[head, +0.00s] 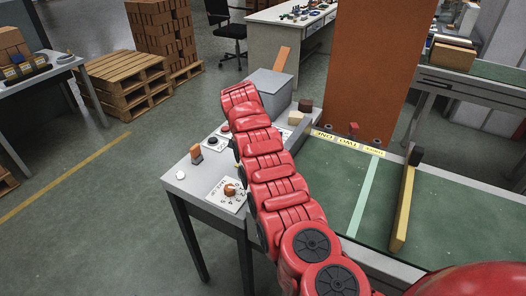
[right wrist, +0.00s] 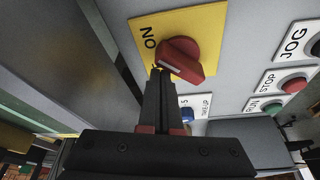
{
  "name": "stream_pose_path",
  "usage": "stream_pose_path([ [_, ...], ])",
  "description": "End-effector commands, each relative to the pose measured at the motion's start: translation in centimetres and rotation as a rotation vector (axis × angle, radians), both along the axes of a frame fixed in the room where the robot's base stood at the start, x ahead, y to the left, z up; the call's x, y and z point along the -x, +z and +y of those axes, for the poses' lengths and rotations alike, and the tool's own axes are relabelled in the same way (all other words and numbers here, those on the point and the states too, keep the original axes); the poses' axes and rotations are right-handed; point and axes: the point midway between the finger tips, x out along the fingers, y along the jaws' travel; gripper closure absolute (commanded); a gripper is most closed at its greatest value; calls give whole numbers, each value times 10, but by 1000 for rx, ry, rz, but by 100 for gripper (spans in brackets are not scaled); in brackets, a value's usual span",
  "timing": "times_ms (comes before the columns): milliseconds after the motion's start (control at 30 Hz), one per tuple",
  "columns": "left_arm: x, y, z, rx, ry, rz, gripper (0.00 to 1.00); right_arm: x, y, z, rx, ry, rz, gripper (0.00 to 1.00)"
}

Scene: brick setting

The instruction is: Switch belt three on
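In the right wrist view a red rotary knob (right wrist: 181,60) sits on a yellow plate (right wrist: 149,22) marked ON, on a grey panel face. The knob lies slantwise, its left end near the ON lettering. My right gripper (right wrist: 160,76) has its black fingers together, with the tips at or just beside the knob's left end; I cannot tell if they touch. In the head view my red right arm reaches to a grey box (head: 271,83) at the table's far end; the gripper and knob are hidden there. My left gripper is not in view.
A green belt (head: 330,178) with labels ONE and TWO (head: 348,142) lies to the right. The grey table (head: 180,185) holds a selector dial (head: 230,190) and other controls. In the wrist view, red STOP (right wrist: 291,84), green (right wrist: 269,110) and blue (right wrist: 187,114) buttons are close by.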

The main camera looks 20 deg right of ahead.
Motion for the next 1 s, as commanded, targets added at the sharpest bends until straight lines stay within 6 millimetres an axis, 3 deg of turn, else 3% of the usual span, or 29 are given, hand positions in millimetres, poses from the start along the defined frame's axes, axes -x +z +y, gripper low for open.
stream_pose_path([
  [233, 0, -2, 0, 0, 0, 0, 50, 2, 0, -38, 1, -4, -3, 100],
  [467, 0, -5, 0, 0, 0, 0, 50, 1, 51, -19, 1, 2, -6, 100],
  [700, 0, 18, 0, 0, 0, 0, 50, 0, 89, -9, 3, -2, -2, 100],
  [1000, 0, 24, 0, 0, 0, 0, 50, 0, 95, -3, 2, 0, -3, 100],
])
